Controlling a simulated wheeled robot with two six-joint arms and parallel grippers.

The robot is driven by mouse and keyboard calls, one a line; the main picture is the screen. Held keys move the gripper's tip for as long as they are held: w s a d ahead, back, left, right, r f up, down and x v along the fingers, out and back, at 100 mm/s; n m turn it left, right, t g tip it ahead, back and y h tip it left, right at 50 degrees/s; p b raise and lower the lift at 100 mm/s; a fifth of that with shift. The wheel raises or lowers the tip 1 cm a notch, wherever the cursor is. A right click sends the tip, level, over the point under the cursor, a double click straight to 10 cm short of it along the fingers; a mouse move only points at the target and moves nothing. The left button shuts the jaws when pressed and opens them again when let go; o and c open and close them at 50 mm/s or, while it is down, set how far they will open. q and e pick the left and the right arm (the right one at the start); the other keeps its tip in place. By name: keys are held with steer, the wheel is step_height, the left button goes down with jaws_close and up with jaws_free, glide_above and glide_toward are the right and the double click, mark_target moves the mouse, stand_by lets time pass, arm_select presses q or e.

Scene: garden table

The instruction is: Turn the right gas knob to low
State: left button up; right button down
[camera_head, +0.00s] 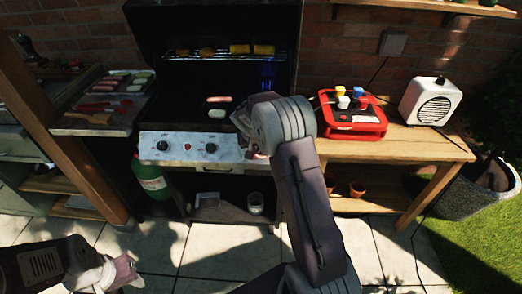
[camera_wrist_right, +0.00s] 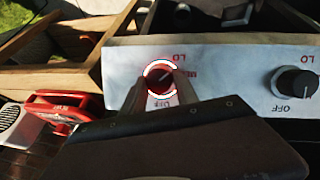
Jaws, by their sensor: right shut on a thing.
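The grill's front panel (camera_head: 225,140) carries a row of knobs. The right gas knob (camera_wrist_right: 158,74) has a red and white ring around it and shows in the right wrist view, where the panel is upside down. My right gripper (camera_wrist_right: 160,88) is shut on this knob, one finger on each side. Its pointer is too small to read surely; LO and OFF labels show around it. In the head view my right arm hides this knob. A middle black knob (camera_head: 211,147) and a left black knob (camera_head: 162,146) are untouched. My left gripper (camera_head: 128,272) is low at left, away from the grill; its jaws are unclear.
Food lies on the grill's upper rack (camera_head: 225,53), and a sausage and a pale patty lie below. A tray of food (camera_head: 110,88) is at left. A green gas bottle (camera_head: 150,178) stands below.

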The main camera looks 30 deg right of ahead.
steer(key=shift+n, duration=0.6)
steer(key=c, duration=0.9)
jaws_free()
steer(key=shift+c, duration=0.2)
steer(key=v, duration=0.9)
steer(key=shift+a, duration=0.15)
